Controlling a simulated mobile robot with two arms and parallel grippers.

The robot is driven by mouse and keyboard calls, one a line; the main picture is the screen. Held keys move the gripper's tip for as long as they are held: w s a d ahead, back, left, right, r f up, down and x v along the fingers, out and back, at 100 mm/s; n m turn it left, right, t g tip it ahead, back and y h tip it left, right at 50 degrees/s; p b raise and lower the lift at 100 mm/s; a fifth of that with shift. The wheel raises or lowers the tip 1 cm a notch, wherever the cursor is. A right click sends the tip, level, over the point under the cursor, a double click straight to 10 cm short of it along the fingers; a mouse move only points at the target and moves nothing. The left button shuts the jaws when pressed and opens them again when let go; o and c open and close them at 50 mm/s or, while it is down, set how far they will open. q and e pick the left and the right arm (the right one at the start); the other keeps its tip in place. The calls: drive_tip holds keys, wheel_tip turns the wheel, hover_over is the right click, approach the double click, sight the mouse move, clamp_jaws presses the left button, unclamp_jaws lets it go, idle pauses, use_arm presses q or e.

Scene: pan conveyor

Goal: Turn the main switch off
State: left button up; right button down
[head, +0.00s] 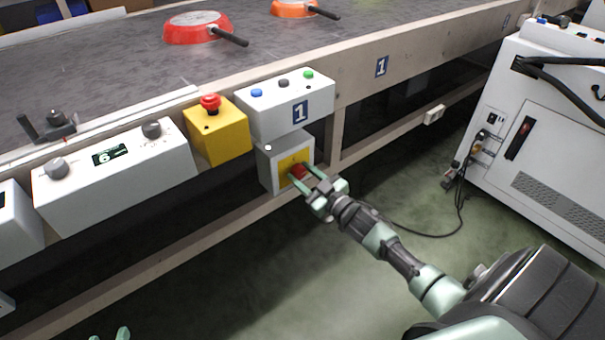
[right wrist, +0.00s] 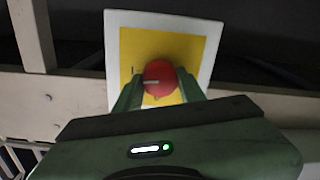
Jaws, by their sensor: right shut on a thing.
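The main switch is a red rotary knob (right wrist: 159,77) on a yellow plate (right wrist: 192,46), set in a grey-white box (head: 270,168) below the conveyor's edge. In the head view the knob (head: 298,171) is partly covered by my gripper. My right gripper (head: 301,175) has its green fingers on either side of the knob and is shut on it. In the right wrist view the fingers (right wrist: 159,84) touch the knob's left and right sides. A pale mark on the knob lies roughly level. Only a green tip of my left gripper (head: 122,333) shows at the bottom left.
A white button box (head: 285,120) marked 1 sits just above the switch. A yellow box (head: 222,142) with a red emergency button (head: 210,103) is to its left. A white cabinet (head: 545,150) with cables stands at right. Red and orange pans (head: 190,27) lie on the conveyor (head: 130,60).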

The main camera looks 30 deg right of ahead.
drive_tip(key=n+p, duration=0.1)
drive_tip(key=n, duration=0.4)
drive_tip(key=shift+a, duration=0.1)
drive_tip(key=shift+n, duration=1)
use_arm(q)
drive_tip(key=s+a+f+g+y, duration=0.1)
drive_tip(key=s+a+f+g, duration=0.1)
drive_tip(key=s+f+g, duration=0.3)
use_arm(e)
drive_tip(key=shift+f+n, duration=0.1)
drive_tip(key=shift+n, duration=1.3)
drive_tip(key=shift+a+n, duration=0.1)
drive_tip(key=shift+n, duration=0.7)
drive_tip(key=shift+f+n, duration=0.1)
drive_tip(key=shift+n, duration=1)
use_arm(q)
drive_tip(key=shift+w+d+r+t+h+b, duration=0.15)
drive_tip(key=shift+w+d+r+t, duration=0.15)
drive_tip(key=shift+w+r+t, duration=0.5)
drive_tip(key=shift+w+d+r+t+h+b, duration=0.15)
drive_tip(key=shift+w+d+r+t, duration=0.15)
drive_tip(key=shift+w+r+t, duration=0.5)
use_arm(e)
drive_tip(key=shift+n, duration=1)
use_arm(q)
drive_tip(key=shift+s+f, duration=0.1)
drive_tip(key=shift+f, duration=0.05)
